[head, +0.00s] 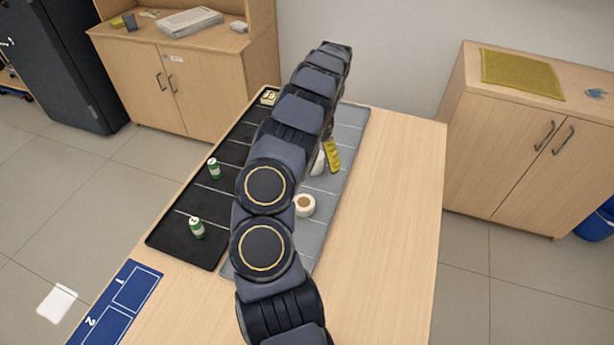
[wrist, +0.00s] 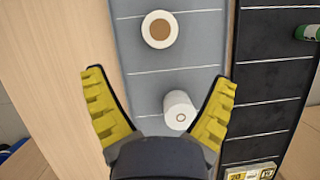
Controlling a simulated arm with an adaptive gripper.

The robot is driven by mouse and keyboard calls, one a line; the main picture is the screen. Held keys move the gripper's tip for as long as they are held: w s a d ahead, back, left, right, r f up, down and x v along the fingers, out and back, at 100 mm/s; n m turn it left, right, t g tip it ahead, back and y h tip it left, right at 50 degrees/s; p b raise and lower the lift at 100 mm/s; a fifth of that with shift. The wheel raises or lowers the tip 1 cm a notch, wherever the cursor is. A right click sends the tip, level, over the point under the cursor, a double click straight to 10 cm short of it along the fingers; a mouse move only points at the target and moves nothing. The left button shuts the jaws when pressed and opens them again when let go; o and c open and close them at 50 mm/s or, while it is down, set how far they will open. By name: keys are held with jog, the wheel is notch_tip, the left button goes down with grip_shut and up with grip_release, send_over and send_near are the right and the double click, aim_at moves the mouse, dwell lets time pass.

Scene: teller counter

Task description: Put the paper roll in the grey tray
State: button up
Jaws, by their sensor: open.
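The white paper roll (wrist: 178,108) stands in a section of the grey tray (wrist: 150,85), with its end and small brown core showing in the wrist view. In the head view the roll (head: 317,163) is partly hidden by my arm, in the grey tray (head: 350,117). My gripper (wrist: 160,92) is open, its yellow-padded fingers on either side of the roll. The roll is much closer to the right finger; I cannot tell whether they touch. In the head view one yellow finger (head: 332,156) shows beside my arm.
A second white ring-shaped roll with a wide brown core (head: 304,206) lies in another grey section. A black tray (head: 185,240) alongside holds green-and-white cylinders (head: 213,168) and a small box (head: 268,97). A blue numbered mat (head: 118,305) lies in front. The table's right side is clear.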

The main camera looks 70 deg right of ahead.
jog(key=shift+r, duration=0.15)
jog(key=w+a+r+n, duration=0.5)
jog(key=w+a+r, duration=0.25)
jog(key=w, duration=0.45)
jog(key=w+a+r+n+g, duration=0.1)
jog(key=w+a+r+n, duration=0.25)
jog(key=a, duration=0.45)
jog(key=w+a+r+n, duration=0.2)
jog(key=a+r, duration=0.2)
jog(key=a, duration=0.4)
jog(key=s+a+r+n+g+h, duration=0.1)
jog(key=s+a+r+n, duration=0.15)
jog(key=a, duration=0.55)
jog(key=s+a+r+n+g+h, duration=0.15)
jog(key=s+a+n, duration=0.25)
jog(key=a, duration=0.4)
jog(key=s+a+f+n+h, duration=0.1)
jog(key=s+a+n+h, duration=0.1)
jog(key=s, duration=1.1)
jog(key=a+n+t, duration=0.1)
jog(key=a, duration=0.1)
jog(key=shift+s+a, duration=0.15)
jog(key=shift+a, duration=0.15)
